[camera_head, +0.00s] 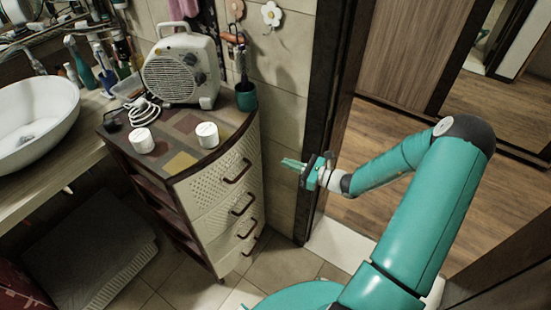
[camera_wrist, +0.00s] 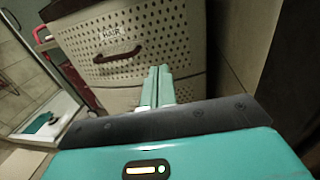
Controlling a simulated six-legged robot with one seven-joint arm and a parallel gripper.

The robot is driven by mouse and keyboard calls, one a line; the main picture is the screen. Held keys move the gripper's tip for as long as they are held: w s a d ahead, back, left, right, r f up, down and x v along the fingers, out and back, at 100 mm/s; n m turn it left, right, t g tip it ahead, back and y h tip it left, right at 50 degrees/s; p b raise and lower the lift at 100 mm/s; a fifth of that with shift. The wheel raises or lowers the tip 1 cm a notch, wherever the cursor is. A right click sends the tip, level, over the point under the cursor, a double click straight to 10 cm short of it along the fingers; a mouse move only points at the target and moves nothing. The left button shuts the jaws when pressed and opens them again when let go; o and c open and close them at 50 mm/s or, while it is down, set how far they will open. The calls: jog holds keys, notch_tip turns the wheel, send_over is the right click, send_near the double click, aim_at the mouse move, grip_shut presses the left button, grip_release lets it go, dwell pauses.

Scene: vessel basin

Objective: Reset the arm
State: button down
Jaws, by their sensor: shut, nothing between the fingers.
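My gripper (camera_head: 292,163) is at the end of my teal arm, right of the drawer cabinet (camera_head: 222,190) in the head view. Its two teal fingers are together with nothing between them. In the wrist view my gripper (camera_wrist: 158,80) points toward the perforated drawer front (camera_wrist: 130,45) with a brown handle. The fingers look apart from the drawer, though the exact gap is hard to judge.
On the cabinet top are a fan heater (camera_head: 183,68), two white round containers (camera_head: 207,135) and a green cup (camera_head: 246,96). A white basin (camera_head: 35,120) stands at left. A dark door frame (camera_head: 340,90) stands just behind my gripper; wooden floor (camera_head: 385,140) lies beyond.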

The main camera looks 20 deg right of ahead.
jog(key=s+a+r+n+g+h, duration=0.4)
jog(key=s+a+r+n+g, duration=0.8)
jog(key=n, duration=0.4)
jog(key=s+r+n+t+h, duration=0.4)
jog(key=s+r+n+h, duration=0.4)
jog(key=r, duration=0.9)
jog(key=shift+s+d+n+t+h, duration=0.25)
jog(key=shift+s+n, duration=1.35)
jog(key=shift+s, duration=0.8)
